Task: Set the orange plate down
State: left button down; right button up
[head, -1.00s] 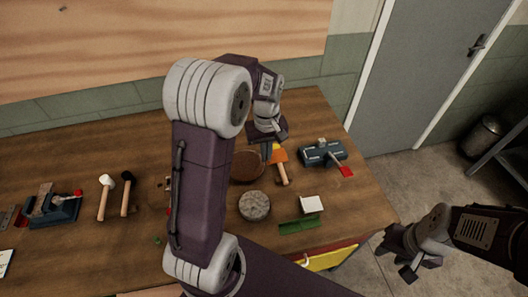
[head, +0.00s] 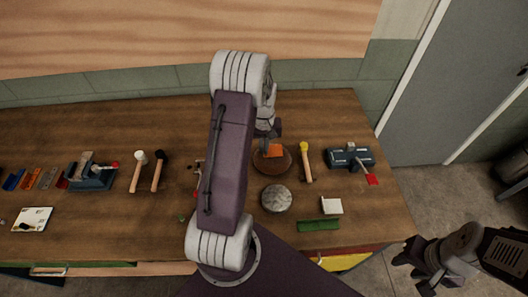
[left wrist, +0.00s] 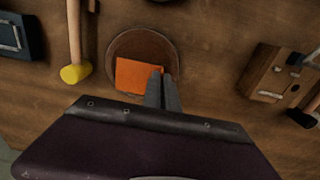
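The orange plate (head: 273,150) is over the brown round pad (head: 272,165) on the workbench. The left wrist view shows the plate (left wrist: 136,77) inside the outline of the pad (left wrist: 143,42). I cannot tell whether it touches the pad. My left gripper (head: 264,144) is shut on one edge of the plate; its two fingers (left wrist: 163,88) are close together there in the left wrist view. My right gripper (head: 408,262) is off the bench's right front corner, holding nothing I can see; its finger gap is unclear.
A yellow-headed mallet (head: 305,160) lies right of the pad, with a blue-grey vise tool (head: 350,158) beyond. A grey round block (head: 277,198), a green strip (head: 318,225) and a white block (head: 331,205) are nearer. Two more mallets lie left.

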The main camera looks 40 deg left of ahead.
pick_arm(q)
notch_tip(320, 180, down, 3)
jog(key=shift+r, duration=0.15)
jog(key=shift+f, duration=0.25)
jog(key=c, duration=1.6)
grip_release()
jog(key=shift+c, duration=0.2)
notch_tip(320, 180, up, 12)
jog(key=s+d+f+m+t, duration=0.1)
jog(key=s+d+f+m, duration=0.1)
jog(key=s+d+m, duration=0.5)
jog(key=s+d, duration=0.5)
jog(key=d, duration=0.5)
jog(key=shift+s+f+m, duration=0.25)
jog(key=shift+f+m, duration=0.15)
